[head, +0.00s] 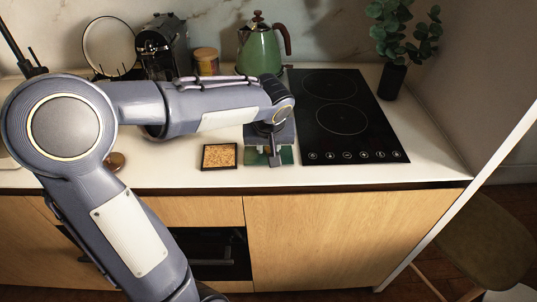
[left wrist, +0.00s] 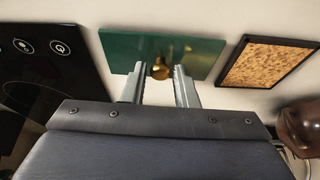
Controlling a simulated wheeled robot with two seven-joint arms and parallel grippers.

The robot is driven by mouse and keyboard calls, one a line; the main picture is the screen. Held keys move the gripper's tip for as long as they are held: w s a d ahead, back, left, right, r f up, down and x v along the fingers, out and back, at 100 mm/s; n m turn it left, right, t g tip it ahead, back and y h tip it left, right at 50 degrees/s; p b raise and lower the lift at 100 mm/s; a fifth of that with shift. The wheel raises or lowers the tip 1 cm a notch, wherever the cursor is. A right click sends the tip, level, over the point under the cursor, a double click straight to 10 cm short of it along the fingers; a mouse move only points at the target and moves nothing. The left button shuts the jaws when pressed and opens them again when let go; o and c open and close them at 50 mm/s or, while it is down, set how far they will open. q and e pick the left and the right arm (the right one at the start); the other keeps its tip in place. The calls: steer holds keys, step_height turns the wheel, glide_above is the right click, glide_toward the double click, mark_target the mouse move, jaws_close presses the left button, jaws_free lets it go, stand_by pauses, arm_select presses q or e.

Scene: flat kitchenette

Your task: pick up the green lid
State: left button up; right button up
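The green lid (head: 286,155) is a flat green rectangle near the counter's front edge, partly hidden by my left gripper (head: 272,158) in the head view. In the left wrist view the lid (left wrist: 118,50) shows a round brass knob (left wrist: 160,71) at its middle. My left gripper (left wrist: 160,78) is open, with one finger on each side of the knob and small gaps between them. Whether the fingertips touch the lid's top I cannot tell. My right gripper is in neither view.
A dark-framed cork square (head: 219,156) lies just left of the lid, and a black cooktop (head: 345,115) lies to the right. A green kettle (head: 259,52), a coffee machine (head: 160,45) and a jar (head: 206,62) stand behind. A brown round object (left wrist: 302,125) is near the cork square.

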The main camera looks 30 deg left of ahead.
arm_select(q)
jaws_close()
steer(key=shift+r, duration=0.1)
